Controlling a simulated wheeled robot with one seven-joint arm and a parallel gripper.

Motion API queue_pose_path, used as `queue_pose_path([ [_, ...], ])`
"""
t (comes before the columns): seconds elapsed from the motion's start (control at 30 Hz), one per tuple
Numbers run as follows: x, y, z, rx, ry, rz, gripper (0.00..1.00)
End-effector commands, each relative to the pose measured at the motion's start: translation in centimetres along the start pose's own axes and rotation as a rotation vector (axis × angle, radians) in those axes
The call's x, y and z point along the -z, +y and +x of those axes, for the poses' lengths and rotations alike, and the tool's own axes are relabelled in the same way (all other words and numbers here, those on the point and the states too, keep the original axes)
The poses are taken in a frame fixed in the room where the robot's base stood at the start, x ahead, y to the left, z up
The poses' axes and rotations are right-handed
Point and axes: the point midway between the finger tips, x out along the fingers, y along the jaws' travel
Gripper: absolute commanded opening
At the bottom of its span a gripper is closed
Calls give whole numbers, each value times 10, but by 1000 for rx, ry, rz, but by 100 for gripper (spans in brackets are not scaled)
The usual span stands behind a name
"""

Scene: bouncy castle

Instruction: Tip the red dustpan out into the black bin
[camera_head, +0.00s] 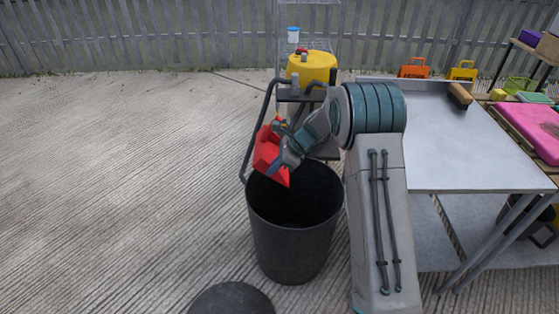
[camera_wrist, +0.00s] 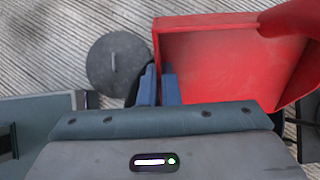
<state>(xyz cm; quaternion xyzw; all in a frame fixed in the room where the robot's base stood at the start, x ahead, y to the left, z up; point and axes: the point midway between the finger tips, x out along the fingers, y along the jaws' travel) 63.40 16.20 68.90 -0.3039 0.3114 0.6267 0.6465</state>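The red dustpan (camera_head: 268,152) is held in the air, tilted, with its lower corner pointing down over the back left of the black bin (camera_head: 292,245). My gripper (camera_head: 287,150) is shut on it. In the wrist view the dustpan (camera_wrist: 225,62) is at the right, beside my gripper's close-set blue fingers (camera_wrist: 160,88), and the part of its inside that shows looks bare. The bin stands upright and open on the ground. Its inside is dark and I cannot make out any contents.
A round dark lid (camera_head: 232,300) lies on the ground in front of the bin. A metal table (camera_head: 450,150) with a brush (camera_head: 460,94) stands at the right. A cart with a yellow container (camera_head: 312,68) stands behind the bin. The ground at the left is clear.

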Motion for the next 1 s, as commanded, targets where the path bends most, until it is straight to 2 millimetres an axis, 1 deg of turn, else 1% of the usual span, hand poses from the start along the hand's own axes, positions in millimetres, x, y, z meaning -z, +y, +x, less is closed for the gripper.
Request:
queue_pose_path([
  [0.03, -7, 1, 2, -4, 39, -6, 0],
  [0.33, -12, 1, 24, -3, 263, -6, 0],
  [0.67, -11, 0, 43, -3, 457, -5, 0],
  [0.9, -5, 1, 67, -4, 659, -9, 0],
  [0.93, -5, 0, 66, -1, 677, -6, 0],
  [1.0, -12, -1, 55, 2, 666, 0, 0],
])
